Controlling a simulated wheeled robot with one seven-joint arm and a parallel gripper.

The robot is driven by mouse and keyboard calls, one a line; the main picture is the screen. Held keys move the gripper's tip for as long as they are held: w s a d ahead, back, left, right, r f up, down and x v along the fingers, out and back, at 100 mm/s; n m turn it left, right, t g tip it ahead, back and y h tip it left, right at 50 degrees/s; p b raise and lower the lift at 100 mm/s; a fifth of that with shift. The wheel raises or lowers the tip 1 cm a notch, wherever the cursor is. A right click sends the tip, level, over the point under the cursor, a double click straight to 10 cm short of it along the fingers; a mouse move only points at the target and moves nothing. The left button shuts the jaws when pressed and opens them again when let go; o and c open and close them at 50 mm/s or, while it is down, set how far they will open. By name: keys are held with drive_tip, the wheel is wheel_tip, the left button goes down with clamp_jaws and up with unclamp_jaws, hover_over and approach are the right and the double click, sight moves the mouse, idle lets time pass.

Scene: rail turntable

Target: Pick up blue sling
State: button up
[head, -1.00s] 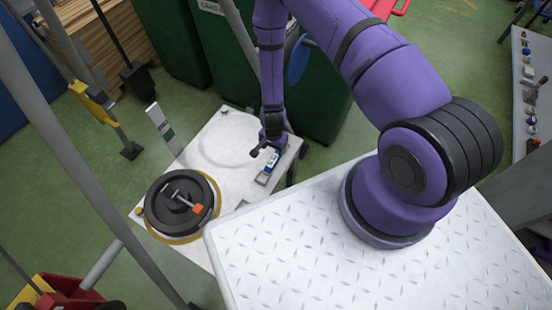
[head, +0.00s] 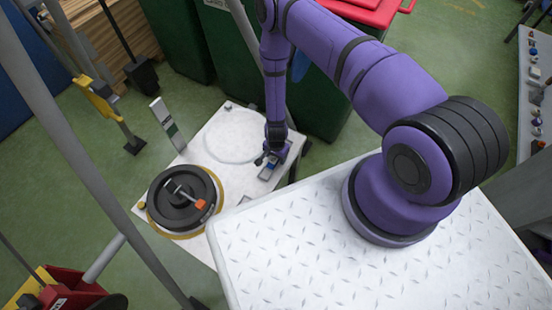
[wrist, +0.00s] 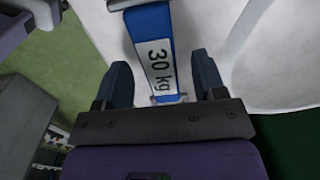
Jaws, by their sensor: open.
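The blue sling (head: 269,169) lies near the right edge of a small white table (head: 222,172), partly hidden by my gripper in the head view. In the wrist view the sling (wrist: 158,28) is a blue strap with a white "30 kg" label and a metal bar across its far part. My gripper (head: 266,160) is over the sling, pointing down. In the wrist view my gripper (wrist: 162,72) is open, one dark finger on each side of the strap, with gaps on both sides. Whether the fingertips reach down to the strap's level I cannot tell.
A black round disc (head: 160,206) with a handle and orange-tipped tool stands at the table's left end. A pale ring (head: 232,136) marks the bare tabletop. My white deck borders the table's front.

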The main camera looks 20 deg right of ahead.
drive_tip(key=shift+f, duration=0.35)
drive_tip(key=shift+c, duration=0.2)
drive_tip(key=c, duration=1.1)
drive_tip(key=shift+r, duration=0.15)
drive_tip(key=shift+r, duration=0.45)
drive_tip(key=shift+s+d+r, duration=0.1)
drive_tip(key=shift+s+r, duration=0.15)
drive_tip(key=shift+r, duration=0.4)
drive_tip(key=shift+s+r, duration=0.2)
drive_tip(key=shift+r, duration=0.4)
drive_tip(key=s, duration=0.5)
drive_tip(key=s+d+r, duration=0.1)
drive_tip(key=s, duration=0.4)
drive_tip(key=s+d, duration=0.1)
drive_tip(key=s, duration=0.3)
drive_tip(key=shift+s+d+r, duration=0.2)
drive_tip(key=shift+s+d, duration=0.05)
drive_tip(key=shift+s, duration=0.15)
